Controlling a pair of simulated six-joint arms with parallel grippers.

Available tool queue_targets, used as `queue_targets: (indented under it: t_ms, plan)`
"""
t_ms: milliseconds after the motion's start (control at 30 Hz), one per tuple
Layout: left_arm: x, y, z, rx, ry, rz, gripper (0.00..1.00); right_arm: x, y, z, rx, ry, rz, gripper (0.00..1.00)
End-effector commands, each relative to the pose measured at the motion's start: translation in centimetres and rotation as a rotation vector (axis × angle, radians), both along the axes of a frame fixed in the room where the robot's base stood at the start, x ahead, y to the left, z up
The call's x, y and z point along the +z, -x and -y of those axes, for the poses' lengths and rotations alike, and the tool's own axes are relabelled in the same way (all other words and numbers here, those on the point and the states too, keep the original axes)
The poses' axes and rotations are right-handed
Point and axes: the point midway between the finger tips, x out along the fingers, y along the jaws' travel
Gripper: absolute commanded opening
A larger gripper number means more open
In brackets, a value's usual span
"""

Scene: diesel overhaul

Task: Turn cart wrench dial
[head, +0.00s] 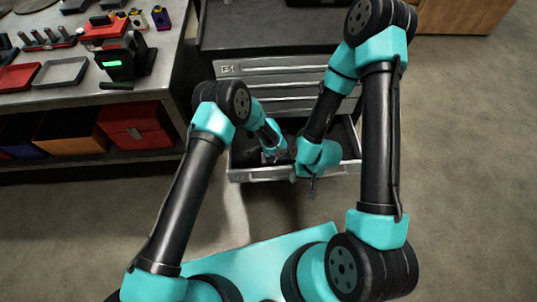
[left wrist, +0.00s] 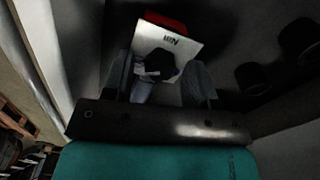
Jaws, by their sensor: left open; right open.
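The cart (head: 285,72) stands ahead with a lower drawer (head: 250,175) pulled out. My left gripper (head: 280,153) reaches down into this drawer. In the left wrist view its fingers (left wrist: 163,88) are open, one on each side of a dark round knob, which looks like the dial (left wrist: 160,63). The knob sits in front of a pale plate (left wrist: 192,45) with dark lettering. I cannot tell whether the fingers touch the knob. My right gripper (head: 312,186) is open and empty over the drawer's front edge, close to the left one. The wrench itself is hard to make out.
In the left wrist view a red part (left wrist: 166,21) lies behind the plate, and dark round shapes (left wrist: 252,77) show at right. A metal bench (head: 165,75) with trays and a green-lit device (head: 118,62) stands at left. The floor at right is clear.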

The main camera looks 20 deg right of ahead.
Motion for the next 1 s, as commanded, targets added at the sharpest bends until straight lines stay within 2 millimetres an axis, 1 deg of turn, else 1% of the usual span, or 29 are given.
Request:
queue_targets:
  t_ms: [167,267,367,1000]
  plan:
    - [0.5,0.0,0.0,0.001,0.000,0.000,0.53,0.0,0.0,0.0,0.000,0.000,0.000,0.43]
    - [1.5,0.0,0.0,0.001,0.000,0.001,0.53,0.0,0.0,0.0,0.000,0.000,0.000,0.43]
    - [2.8,-0.1,0.1,0.000,0.001,0.002,0.53,0.0,0.0,0.0,0.000,0.000,0.000,0.43]
    - [14.8,0.0,0.0,0.000,0.002,0.002,0.53,0.0,0.0,0.0,0.000,0.000,0.000,0.43]
